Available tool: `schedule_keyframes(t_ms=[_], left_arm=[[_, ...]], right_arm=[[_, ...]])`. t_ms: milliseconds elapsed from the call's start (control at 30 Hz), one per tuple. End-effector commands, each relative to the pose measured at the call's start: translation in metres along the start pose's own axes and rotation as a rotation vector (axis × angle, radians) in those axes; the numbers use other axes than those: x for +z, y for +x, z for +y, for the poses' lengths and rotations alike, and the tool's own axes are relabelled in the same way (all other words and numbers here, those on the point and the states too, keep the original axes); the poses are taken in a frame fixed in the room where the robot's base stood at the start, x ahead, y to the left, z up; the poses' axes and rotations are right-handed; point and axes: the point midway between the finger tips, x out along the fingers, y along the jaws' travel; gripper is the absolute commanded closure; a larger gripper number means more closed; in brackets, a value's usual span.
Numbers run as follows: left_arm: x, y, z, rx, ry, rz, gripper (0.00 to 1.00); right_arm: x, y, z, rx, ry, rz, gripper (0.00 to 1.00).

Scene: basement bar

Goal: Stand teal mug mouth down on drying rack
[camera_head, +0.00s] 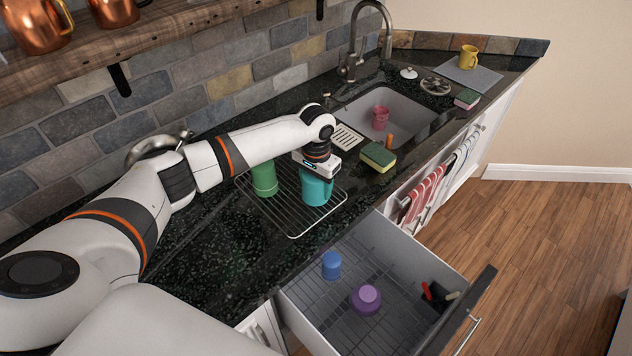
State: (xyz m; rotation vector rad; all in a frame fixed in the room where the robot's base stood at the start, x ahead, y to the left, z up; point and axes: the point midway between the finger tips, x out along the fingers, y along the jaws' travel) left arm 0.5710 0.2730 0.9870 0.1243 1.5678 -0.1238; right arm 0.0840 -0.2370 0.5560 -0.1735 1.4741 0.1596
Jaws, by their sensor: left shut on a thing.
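The teal mug (316,191) is at the right part of the wire drying rack (294,230) on the dark counter. It looks upright along its axis, but its mouth is hidden under my gripper, so I cannot tell which way it faces. My left gripper (317,173) comes down on it from above and is shut on it. The fingers are mostly hidden. I cannot tell whether the mug touches the rack. A green mug (264,180) stands on the rack just left of the teal one. My right gripper is not in view.
An open drawer (398,262) below the counter holds a blue cup (331,265) and a purple cup (366,299). A sponge (378,157) lies right of the rack. The sink (400,100) holds a pink cup (380,118). A wooden shelf (160,40) overhangs at upper left.

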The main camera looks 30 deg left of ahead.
Motion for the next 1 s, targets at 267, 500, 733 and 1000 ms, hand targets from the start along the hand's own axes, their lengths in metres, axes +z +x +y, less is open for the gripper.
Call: schedule_keyframes(t_ms=[267, 500, 733, 1000], left_arm=[[0.000, 0.002, 0.000, 0.000, 0.000, -0.001, 0.15], [0.000, 0.003, 0.000, 0.000, 0.000, 0.001, 0.15], [0.001, -0.015, 0.000, 0.000, 0.001, -0.003, 0.15], [0.001, -0.073, 0.000, 0.000, 0.000, -0.005, 0.15]], right_arm=[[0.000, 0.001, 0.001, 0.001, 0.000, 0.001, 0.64], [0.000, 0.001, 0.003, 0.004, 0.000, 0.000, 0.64], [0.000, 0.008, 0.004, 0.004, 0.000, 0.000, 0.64], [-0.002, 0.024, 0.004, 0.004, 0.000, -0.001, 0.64]])
